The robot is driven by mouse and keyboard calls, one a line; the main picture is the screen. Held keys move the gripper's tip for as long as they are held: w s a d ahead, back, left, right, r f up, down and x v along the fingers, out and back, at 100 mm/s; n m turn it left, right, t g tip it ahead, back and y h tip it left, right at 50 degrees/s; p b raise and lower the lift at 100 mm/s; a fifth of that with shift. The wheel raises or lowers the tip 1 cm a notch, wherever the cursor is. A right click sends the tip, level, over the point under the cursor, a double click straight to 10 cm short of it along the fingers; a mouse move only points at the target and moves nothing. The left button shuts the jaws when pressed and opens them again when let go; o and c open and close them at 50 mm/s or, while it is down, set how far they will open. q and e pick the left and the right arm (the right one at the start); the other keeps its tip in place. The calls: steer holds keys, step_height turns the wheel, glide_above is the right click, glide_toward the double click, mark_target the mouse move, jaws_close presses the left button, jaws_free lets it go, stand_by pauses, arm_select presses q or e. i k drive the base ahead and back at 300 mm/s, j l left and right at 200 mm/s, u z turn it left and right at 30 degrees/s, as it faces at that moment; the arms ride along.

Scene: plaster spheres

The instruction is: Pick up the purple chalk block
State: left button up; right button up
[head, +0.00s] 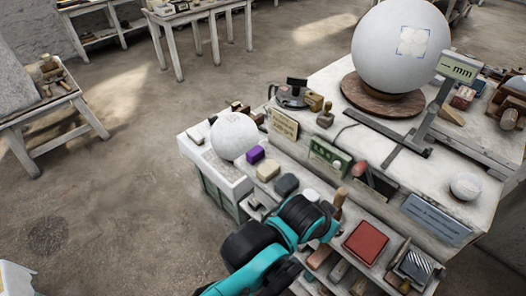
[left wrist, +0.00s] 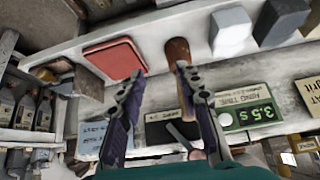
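The purple chalk block (head: 256,154) lies on the upper shelf ledge of the workbench in the head view, next to a cream block (head: 267,170). I do not make it out in the left wrist view. My left arm reaches in from the bottom of the head view, to the right of and nearer than the purple block; its fingertips are not clear there. In the left wrist view my left gripper (left wrist: 160,75) has its two fingers apart with nothing held between them. A brown wooden handle (left wrist: 178,52) is close to the right finger. My right gripper is not in view.
A dark grey block (head: 286,184) sits along the same ledge. A white sphere (head: 234,136) stands just behind the purple block. A red slab (head: 365,243) lies on the shelf near my gripper. A large sphere (head: 400,45) stands on the bench. Open floor lies left.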

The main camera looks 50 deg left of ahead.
mark_target(254, 156)
steer(key=k+l+u, duration=0.1)
steer(key=u, duration=0.4)
steer(key=k+u, duration=0.25)
steer(key=u, duration=0.85)
